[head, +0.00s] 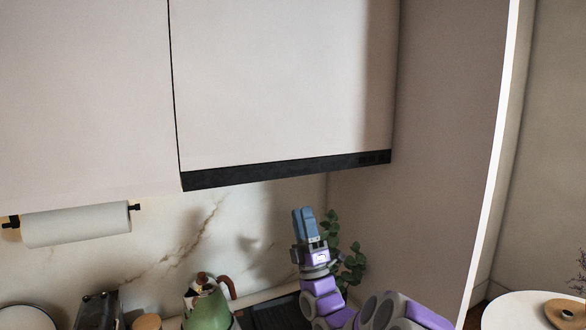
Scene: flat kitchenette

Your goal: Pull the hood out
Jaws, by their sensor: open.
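The hood (285,171) shows in the head view as a dark strip along the bottom edge of a pale upper cabinet. It looks flush with the cabinet front. My gripper (304,211) is below the hood's front strip, right of centre, with its blue fingers pointing up. The fingers look close together in this view, and nothing is seen between them. The gripper is apart from the hood in the picture. The hood's underside is hidden.
A tall side panel (425,130) stands right of the hood. Below are a green kettle (208,308), a dark cooktop (277,313) and a leafy plant (352,268) behind my gripper. A paper towel roll (76,225) hangs at left. A round white table (515,310) is at lower right.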

